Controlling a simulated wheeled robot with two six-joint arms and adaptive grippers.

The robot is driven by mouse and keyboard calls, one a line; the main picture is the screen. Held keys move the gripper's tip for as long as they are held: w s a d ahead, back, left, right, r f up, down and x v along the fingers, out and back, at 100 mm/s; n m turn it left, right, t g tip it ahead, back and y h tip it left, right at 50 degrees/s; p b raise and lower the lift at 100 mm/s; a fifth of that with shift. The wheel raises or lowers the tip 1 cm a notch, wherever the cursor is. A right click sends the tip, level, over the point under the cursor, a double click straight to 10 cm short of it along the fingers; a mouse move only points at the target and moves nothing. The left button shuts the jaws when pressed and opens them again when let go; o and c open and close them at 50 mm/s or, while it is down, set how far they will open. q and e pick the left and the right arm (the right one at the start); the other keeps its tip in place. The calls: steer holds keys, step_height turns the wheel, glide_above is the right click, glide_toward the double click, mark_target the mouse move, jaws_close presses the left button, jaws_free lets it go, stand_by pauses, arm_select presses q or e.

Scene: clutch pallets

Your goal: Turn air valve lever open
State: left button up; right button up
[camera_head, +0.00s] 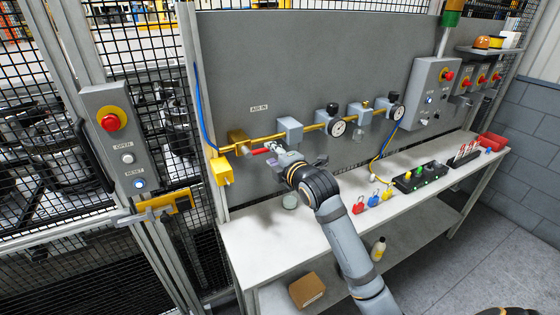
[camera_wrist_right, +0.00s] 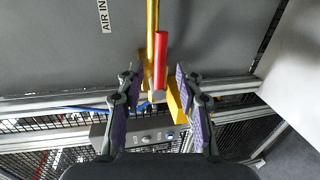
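The red lever (camera_head: 261,151) lies beside the yellow air pipe (camera_head: 300,136) on the grey panel, below the "AIR IN" label (camera_head: 258,107). In the right wrist view the lever (camera_wrist_right: 161,58) runs roughly parallel to the pipe (camera_wrist_right: 152,35). My right gripper (camera_head: 279,152) is at the lever's right in the head view. In the wrist view its two fingers (camera_wrist_right: 157,80) are spread, with the lever's near end in the gap and space on both sides. Contact with the lever is not visible. My left gripper is not in view.
A yellow block (camera_head: 222,171) hangs at the pipe's left end. Two gauges (camera_head: 337,127) and grey fittings line the pipe to the right. The workbench (camera_head: 262,232) below holds padlocks (camera_head: 373,201) and a black box (camera_head: 420,176). A button panel (camera_head: 122,140) stands left.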

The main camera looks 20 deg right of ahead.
steer(key=s+r, duration=0.1)
steer(key=s, duration=0.5)
steer(key=shift+s+d+r, duration=0.15)
steer(key=shift+s, duration=0.15)
